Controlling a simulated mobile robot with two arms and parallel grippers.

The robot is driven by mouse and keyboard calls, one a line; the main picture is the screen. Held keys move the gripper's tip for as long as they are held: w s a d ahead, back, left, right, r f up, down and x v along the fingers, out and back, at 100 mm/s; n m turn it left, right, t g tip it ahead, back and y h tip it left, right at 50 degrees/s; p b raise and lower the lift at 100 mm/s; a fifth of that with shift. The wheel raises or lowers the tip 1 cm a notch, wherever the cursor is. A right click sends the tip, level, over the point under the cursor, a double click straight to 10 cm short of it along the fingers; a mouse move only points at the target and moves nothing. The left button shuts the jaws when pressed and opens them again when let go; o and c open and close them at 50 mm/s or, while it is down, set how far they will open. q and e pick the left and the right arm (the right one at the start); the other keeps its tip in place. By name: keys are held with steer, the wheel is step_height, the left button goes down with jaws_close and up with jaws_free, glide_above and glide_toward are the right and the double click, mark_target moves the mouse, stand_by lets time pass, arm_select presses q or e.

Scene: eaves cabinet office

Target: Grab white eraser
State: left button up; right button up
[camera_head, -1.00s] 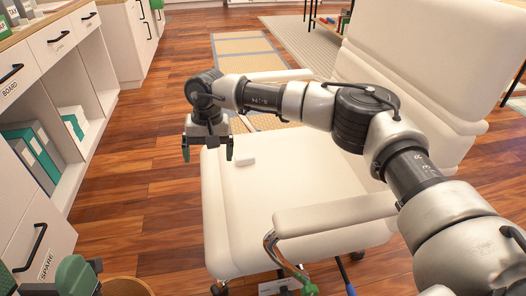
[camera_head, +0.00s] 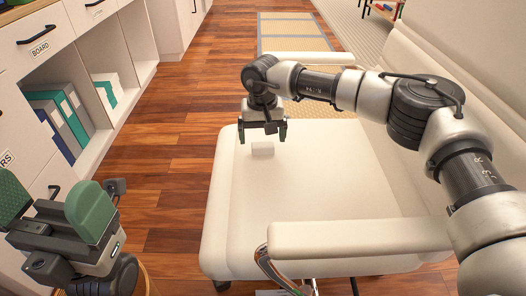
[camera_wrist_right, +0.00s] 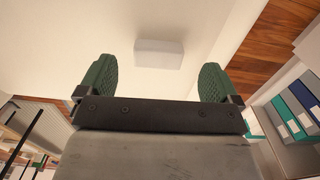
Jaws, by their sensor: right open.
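A small white eraser (camera_head: 263,149) lies on the cream seat of a chair (camera_head: 310,185), near the seat's far left part. My right gripper (camera_head: 263,132) points down, open and empty, with its green fingers above and just behind the eraser in the head view. In the right wrist view the eraser (camera_wrist_right: 160,54) shows beyond the open fingers (camera_wrist_right: 156,72), roughly centred between them and not held. My left gripper (camera_head: 52,205) is open and empty at the lower left, away from the chair.
The chair's near armrest (camera_head: 360,237) and its backrest flank the seat. A white cabinet (camera_head: 100,150) with drawers and binders (camera_head: 58,125) stands at the left. Wooden floor (camera_head: 170,180) lies free between cabinet and chair.

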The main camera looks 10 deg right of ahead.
mark_target(263, 145)
step_height(263, 145, down, 4)
steer(key=shift+w+d+r+b, duration=0.1)
steer(key=shift+w+b, duration=0.05)
steer(key=shift+b, duration=0.6)
steer(key=c, duration=1)
